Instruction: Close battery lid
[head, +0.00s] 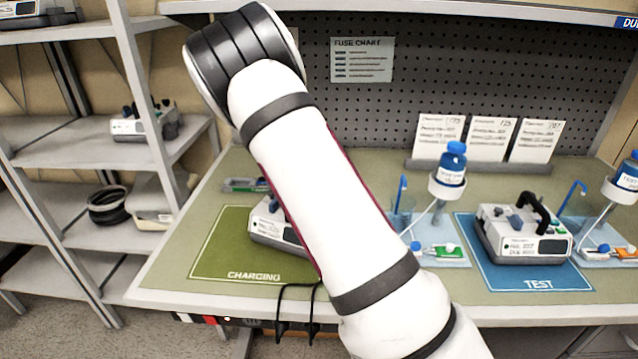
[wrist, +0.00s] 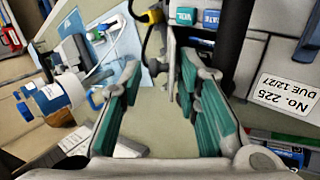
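A white and grey pump (head: 270,228) stands on the green CHARGING mat (head: 222,245), mostly hidden behind my arm in the head view. In the wrist view, a pump body (wrist: 270,55) labelled No. 225 fills the right side, with teal keys at the top. A thin pale plate (wrist: 171,62) stands beside it, between my fingertips and closer to the right one. It may be the battery lid; I cannot be sure. My gripper (wrist: 160,66) is open, with teal pads apart. Contact with the plate cannot be told. My gripper is hidden in the head view.
Another pump (head: 522,235) with a black handle stands on the blue TEST mat (head: 565,275). A blue-capped bottle (head: 452,165) on a stand is right of my arm. Cables (head: 298,290) hang over the table's front edge. Shelves (head: 90,145) stand at left.

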